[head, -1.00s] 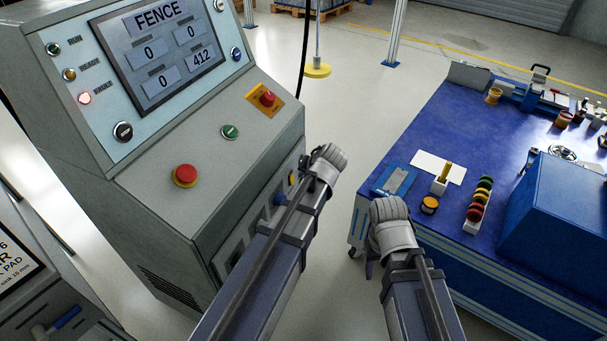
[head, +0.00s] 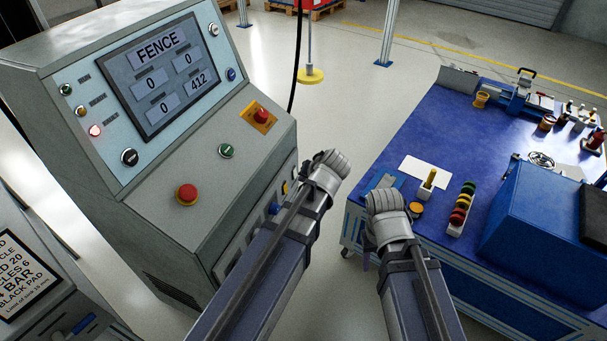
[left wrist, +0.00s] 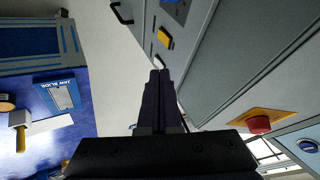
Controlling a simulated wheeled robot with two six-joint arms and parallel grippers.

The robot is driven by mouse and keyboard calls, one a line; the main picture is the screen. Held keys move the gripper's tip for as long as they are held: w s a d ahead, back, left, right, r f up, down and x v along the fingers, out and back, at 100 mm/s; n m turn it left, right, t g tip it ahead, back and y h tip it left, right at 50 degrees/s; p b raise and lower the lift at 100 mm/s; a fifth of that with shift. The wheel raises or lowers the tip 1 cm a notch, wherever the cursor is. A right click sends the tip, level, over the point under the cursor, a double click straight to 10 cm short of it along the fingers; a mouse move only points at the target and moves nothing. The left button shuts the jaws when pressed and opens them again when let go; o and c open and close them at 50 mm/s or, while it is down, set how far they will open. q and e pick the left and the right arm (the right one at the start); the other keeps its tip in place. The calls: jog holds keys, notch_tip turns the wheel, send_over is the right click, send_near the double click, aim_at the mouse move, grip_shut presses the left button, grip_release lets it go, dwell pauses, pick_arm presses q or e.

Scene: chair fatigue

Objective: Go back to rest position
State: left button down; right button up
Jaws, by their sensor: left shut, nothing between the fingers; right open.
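My left gripper (head: 332,165) is in the middle of the head view, in front of the right side of the grey control cabinet (head: 175,190). In the left wrist view, its dark fingers (left wrist: 159,76) are together with nothing between them. My right gripper (head: 384,203) is beside it to the right, in front of the near left corner of the blue table (head: 465,130). It is open, and nothing shows in it. Its fingertips are mostly hidden behind the wrist. Both arms reach forward, side by side.
The cabinet has a FENCE screen (head: 165,75), a red button (head: 187,193) and a green button (head: 226,151). The table holds a blue box (head: 540,210), a rack of coloured rings (head: 461,210) and a white sheet (head: 425,170). Open floor (head: 350,110) lies between cabinet and table.

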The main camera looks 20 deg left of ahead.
dwell(0.5)
pick_arm(q)
jog(key=s+d+f+m+g+h, duration=0.25)
jog(key=s+d, duration=0.35)
jog(key=s, duration=0.3)
jog(key=s+d+f+m+g+h, duration=0.1)
jog(key=s+d+f+g+h, duration=0.15)
jog(key=s+d, duration=0.45)
notch_tip(320, 180, up, 17)
jog(key=s+a+g+p, duration=0.1)
jog(key=s+p, duration=0.2)
jog(key=p, duration=1.3)
jog(key=shift+a+y, duration=0.15)
jog(key=shift+y, duration=0.25)
jog(key=shift+f, duration=0.15)
jog(key=c, duration=1.6)
grip_release()
